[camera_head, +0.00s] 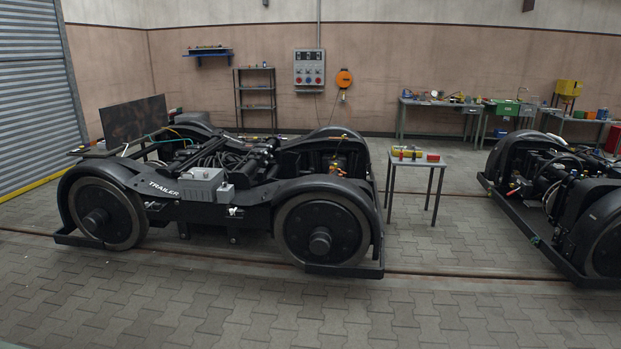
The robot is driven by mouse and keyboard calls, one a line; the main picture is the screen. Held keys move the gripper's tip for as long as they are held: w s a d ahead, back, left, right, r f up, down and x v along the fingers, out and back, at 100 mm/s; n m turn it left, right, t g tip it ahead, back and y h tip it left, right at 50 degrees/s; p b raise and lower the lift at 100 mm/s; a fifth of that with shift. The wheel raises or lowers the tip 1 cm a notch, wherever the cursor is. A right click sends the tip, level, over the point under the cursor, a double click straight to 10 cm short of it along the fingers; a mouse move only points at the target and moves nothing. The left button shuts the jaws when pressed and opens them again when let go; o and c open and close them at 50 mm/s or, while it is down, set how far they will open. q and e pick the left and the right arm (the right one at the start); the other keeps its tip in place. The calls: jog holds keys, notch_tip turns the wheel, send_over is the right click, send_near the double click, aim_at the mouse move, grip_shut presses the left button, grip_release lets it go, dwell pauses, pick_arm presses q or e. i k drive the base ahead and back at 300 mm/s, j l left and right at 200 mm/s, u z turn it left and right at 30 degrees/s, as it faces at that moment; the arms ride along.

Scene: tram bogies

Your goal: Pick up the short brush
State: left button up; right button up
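I cannot make out a short brush for certain at this distance. A small grey table (431,164) stands just right of the near black bogie. Small yellow and red items (408,153) lie on its top, too small to identify. Workbenches along the back wall also hold small items that I cannot tell apart. Neither of my grippers is in view.
A black bogie marked TRAILER (195,190) stands on floor rails at the left centre. Another bogie (560,190) is at the right edge. A workbench (440,103) and a shelf rack (256,98) stand behind. The paved floor (300,310) in front is clear.

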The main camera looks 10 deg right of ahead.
aim_at(430, 158)
jog(key=i+l, duration=0.6)
jog(key=i, duration=0.15)
jog(key=i+l, duration=0.55)
jog(key=i, duration=0.15)
jog(key=i+l, duration=0.6)
jog(key=i, duration=0.15)
jog(key=i+l, duration=0.15)
jog(key=i, duration=0.55)
jog(key=i+l, duration=0.15)
jog(key=i, duration=0.5)
jog(key=l, duration=0.7)
jog(key=i+l, duration=0.1)
jog(key=l, duration=0.3)
jog(key=i+l+z, duration=0.1)
jog(key=l, duration=0.35)
jog(key=i+l, duration=0.15)
jog(key=l, duration=0.25)
jog(key=i+l+z, duration=0.1)
jog(key=l, duration=0.3)
jog(key=i+l, duration=0.15)
jog(key=l, duration=0.3)
jog(key=i+l+z, duration=0.1)
jog(key=l, duration=0.3)
jog(key=i+z, duration=0.25)
jog(key=i, duration=1.7)
